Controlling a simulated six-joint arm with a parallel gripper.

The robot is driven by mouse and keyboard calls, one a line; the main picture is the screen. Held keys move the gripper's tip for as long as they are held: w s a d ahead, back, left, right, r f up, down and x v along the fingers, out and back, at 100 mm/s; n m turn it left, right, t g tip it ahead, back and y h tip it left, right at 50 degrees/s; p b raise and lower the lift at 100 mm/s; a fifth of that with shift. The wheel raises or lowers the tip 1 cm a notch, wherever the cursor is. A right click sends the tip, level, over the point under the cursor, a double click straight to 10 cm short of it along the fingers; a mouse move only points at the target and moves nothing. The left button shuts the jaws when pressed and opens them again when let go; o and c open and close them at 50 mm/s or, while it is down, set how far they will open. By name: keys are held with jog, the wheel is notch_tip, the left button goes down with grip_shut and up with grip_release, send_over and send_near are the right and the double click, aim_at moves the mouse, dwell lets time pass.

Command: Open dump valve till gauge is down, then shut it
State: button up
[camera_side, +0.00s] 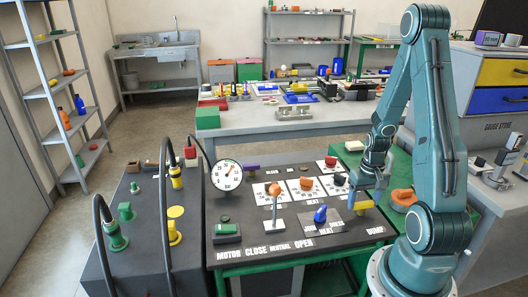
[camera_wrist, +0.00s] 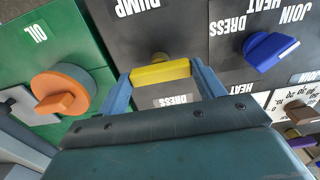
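The dump valve's yellow handle (camera_side: 363,205) is at the right end of the dark control panel, by the DUMP label. In the wrist view this yellow bar (camera_wrist: 160,73) lies across the gap between my fingers. My gripper (camera_side: 366,195) is down at the handle, its fingers (camera_wrist: 162,80) spread wide, one at each end of the bar. Whether they press on it or only straddle it, I cannot tell. The round white gauge (camera_side: 226,175) stands at the panel's left; its needle is too small to read surely.
A blue knob (camera_side: 320,214) on the panel also shows in the wrist view (camera_wrist: 268,50). An orange-handled lever (camera_side: 274,200) rises left of it. An orange OIL knob (camera_wrist: 62,92) sits on a green surface beside the panel. Black hoses (camera_side: 160,205) arch at the left.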

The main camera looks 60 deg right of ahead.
jog(key=shift+m, duration=0.4)
jog(key=shift+c, duration=0.2)
jog(key=m, duration=0.3)
jog(key=shift+m, duration=0.3)
jog(key=m, duration=0.9)
jog(key=shift+m, duration=1.7)
